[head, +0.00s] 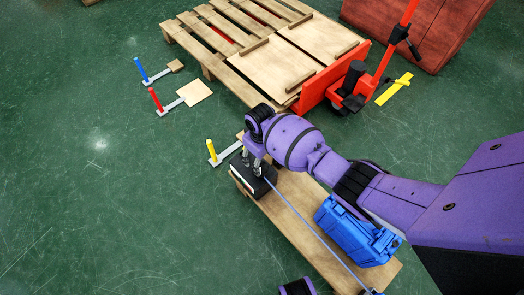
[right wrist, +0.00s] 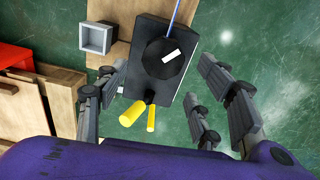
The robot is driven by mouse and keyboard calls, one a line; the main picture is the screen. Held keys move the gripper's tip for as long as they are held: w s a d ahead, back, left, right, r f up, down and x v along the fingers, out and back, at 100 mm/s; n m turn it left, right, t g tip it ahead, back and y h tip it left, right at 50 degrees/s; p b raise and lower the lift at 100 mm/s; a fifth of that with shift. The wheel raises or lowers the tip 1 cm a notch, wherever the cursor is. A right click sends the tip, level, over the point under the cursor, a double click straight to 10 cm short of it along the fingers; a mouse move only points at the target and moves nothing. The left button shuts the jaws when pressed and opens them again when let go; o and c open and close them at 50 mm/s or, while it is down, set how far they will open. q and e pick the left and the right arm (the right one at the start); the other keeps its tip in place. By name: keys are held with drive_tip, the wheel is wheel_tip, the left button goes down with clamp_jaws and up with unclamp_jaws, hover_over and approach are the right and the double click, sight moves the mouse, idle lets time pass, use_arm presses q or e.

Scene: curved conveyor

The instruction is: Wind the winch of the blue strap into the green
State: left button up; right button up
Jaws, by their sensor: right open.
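The black winch box (head: 254,176) sits at the far end of a wooden board (head: 318,240). The thin blue strap (head: 310,226) runs from it towards the lower right. In the right wrist view the winch (right wrist: 152,22) shows a dark round disc (right wrist: 158,62) with a white mark; I cannot make out a green zone. Two yellow cylinders, one thick (right wrist: 133,113) and one thin (right wrist: 151,118), show at its near end; I cannot tell which belongs to the winch. My right gripper (right wrist: 165,98) is open, fingers apart on either side of the winch's near end.
A blue case (head: 352,235) lies on the board beside the strap. A yellow post (head: 211,149) stands on a grey bar left of the winch. Red (head: 155,98) and blue (head: 141,68) posts stand farther back. A pallet (head: 245,62) and red pallet jack (head: 352,88) are behind. Floor at left is clear.

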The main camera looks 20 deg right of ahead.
sight(261, 167)
wheel_tip(261, 167, up, 6)
drive_tip(key=shift+s+d+f, duration=0.1)
drive_tip(key=shift+f, duration=0.05)
idle(0.6)
